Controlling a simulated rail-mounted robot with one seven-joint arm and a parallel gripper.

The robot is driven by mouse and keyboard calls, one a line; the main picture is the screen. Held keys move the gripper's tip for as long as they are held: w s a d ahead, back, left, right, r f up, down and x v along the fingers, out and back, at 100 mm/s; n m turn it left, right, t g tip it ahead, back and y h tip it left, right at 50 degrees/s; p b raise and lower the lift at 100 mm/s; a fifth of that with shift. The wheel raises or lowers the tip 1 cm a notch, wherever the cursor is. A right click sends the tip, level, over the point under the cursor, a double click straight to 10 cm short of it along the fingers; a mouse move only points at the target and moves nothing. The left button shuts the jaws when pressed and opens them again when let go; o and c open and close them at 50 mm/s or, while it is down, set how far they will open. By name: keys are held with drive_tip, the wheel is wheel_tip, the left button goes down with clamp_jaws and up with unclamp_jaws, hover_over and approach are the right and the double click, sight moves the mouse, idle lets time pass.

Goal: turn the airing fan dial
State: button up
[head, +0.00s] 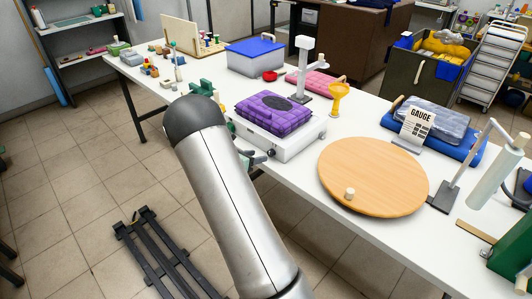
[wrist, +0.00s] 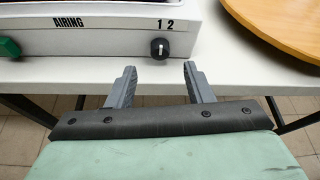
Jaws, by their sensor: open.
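The airing fan dial (wrist: 160,48) is a small black knob with a white mark, on the front face of a white box (wrist: 85,37) labelled "AIRING". The numbers "1 2" stand just above the dial. My gripper (wrist: 160,69) is open and empty, its two grey fingers pointing at the box front. The dial lies between the lines of the fingers, a little beyond their tips and apart from them. In the head view the white box (head: 290,146) carries a purple quilted bag (head: 273,113), and my arm covers part of its near side.
A green button (wrist: 9,47) sits left on the box front. A round wooden board (head: 372,175) lies right of the box and shows in the wrist view (wrist: 275,22). A yellow funnel (head: 337,97) stands behind the box. The white table's front edge (wrist: 235,88) runs below the box.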

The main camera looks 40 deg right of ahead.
sight(269, 154)
drive_tip(key=p+x, duration=0.1)
drive_tip(key=x, duration=0.5)
drive_tip(key=shift+f, duration=0.1)
drive_tip(key=c, duration=1)
